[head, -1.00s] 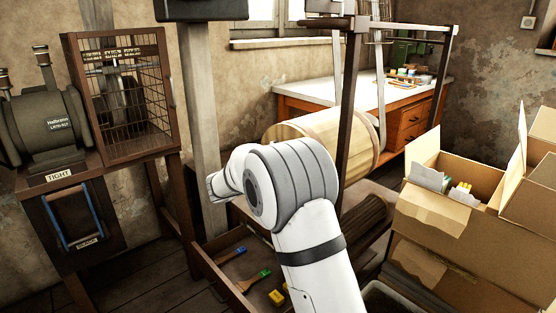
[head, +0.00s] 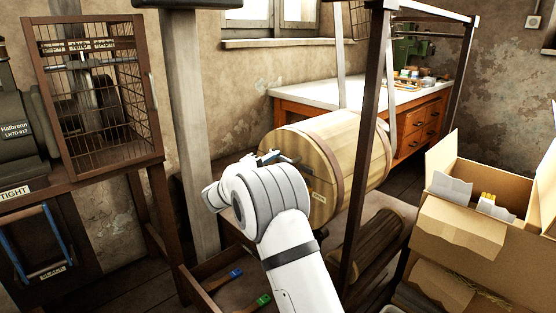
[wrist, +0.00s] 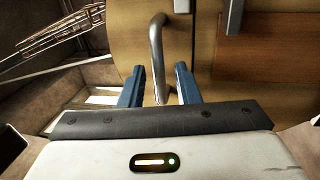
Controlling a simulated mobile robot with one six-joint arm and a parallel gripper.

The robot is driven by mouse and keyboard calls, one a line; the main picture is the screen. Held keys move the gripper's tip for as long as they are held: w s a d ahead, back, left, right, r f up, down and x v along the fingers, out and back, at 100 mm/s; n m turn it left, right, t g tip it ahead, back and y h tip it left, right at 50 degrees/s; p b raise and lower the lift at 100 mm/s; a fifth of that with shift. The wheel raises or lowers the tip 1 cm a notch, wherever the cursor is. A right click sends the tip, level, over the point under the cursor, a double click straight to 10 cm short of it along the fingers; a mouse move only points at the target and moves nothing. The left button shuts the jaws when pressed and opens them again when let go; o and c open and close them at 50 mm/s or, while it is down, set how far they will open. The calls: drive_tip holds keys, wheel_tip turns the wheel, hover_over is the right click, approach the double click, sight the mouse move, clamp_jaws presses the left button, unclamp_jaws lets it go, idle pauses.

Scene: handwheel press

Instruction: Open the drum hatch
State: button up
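The wooden drum (head: 345,140) lies on its side behind the dark metal frame, with straps around it. Its near end faces my arm and is partly hidden by it. My gripper (head: 275,158) is at the upper part of that end. In the wrist view, the two blue fingers of my gripper (wrist: 160,75) are open. A curved grey metal handle (wrist: 156,45) on the wooden face stands between them, with a gap visible on each side. A darker wood panel (wrist: 265,60) and a grey metal piece (wrist: 235,15) are to its right. The hatch outline is unclear.
A dark post (head: 362,160) of the frame stands close to the right of my arm. Open cardboard boxes (head: 465,235) are at right. A wire cage (head: 100,100) stands at left beside a grey column (head: 188,130). A low tray (head: 215,275) holds brushes.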

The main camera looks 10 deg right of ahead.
sight(280, 157)
drive_tip(key=shift+b+x, duration=0.3)
drive_tip(key=shift+x, duration=1.35)
drive_tip(key=shift+a, duration=0.1)
clamp_jaws()
